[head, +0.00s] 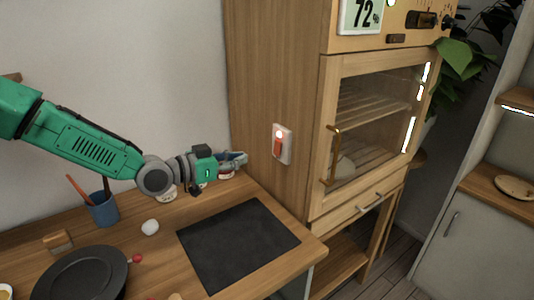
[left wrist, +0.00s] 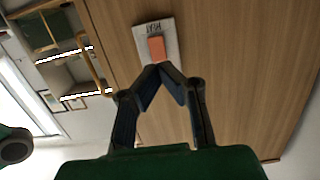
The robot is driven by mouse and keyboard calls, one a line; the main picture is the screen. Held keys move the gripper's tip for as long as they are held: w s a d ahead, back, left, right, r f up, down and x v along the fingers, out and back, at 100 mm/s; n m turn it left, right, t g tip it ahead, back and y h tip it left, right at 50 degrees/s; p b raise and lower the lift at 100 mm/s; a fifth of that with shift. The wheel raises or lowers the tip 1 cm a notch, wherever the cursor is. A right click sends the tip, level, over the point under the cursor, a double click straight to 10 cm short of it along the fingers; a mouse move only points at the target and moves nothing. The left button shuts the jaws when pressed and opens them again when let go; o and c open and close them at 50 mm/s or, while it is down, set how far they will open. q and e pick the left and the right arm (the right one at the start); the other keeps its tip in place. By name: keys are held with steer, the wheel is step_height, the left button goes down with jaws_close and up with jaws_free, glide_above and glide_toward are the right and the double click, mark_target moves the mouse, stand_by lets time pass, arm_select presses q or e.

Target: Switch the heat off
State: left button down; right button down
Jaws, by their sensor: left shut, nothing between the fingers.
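A wall switch with a white plate (head: 287,150) and a lit red rocker (head: 278,141) is on the left side panel of the wooden cabinet. In the left wrist view the plate (left wrist: 168,50) and its orange-red rocker (left wrist: 157,47) lie just beyond the fingertips. My left gripper (head: 243,158) is shut and empty, to the left of the switch in the head view and pointing toward it. In the left wrist view my left gripper (left wrist: 159,68) has its tips together at the rocker's edge; I cannot tell whether they touch. My right gripper is not in view.
The wooden cabinet (head: 262,80) has a glass door with a brass handle (head: 333,155) and a display reading 72%. On the table are a dark mat (head: 240,243), a black pan (head: 82,275), a blue cup (head: 103,209) and a white lump (head: 150,227).

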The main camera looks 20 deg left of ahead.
mark_target(276, 152)
arm_select(q)
steer(key=x, duration=0.9)
steer(key=shift+s+d+r+p, duration=0.2)
steer(key=shift+d+p, duration=0.1)
steer(key=shift+d, duration=0.15)
steer(key=shift+a+f, duration=0.2)
steer(key=shift+a, duration=0.35)
steer(key=b, duration=0.2)
steer(key=d+t+b, duration=0.1)
steer(key=b, duration=0.1)
steer(key=shift+w+d+f+h, duration=0.1)
steer(key=shift+w+f+h, duration=0.1)
steer(key=shift+f+h, duration=0.2)
steer(key=shift+r+b, duration=0.15)
steer(key=shift+b, duration=0.3)
steer(key=shift+w+r, duration=0.15)
steer(key=shift+r, duration=0.05)
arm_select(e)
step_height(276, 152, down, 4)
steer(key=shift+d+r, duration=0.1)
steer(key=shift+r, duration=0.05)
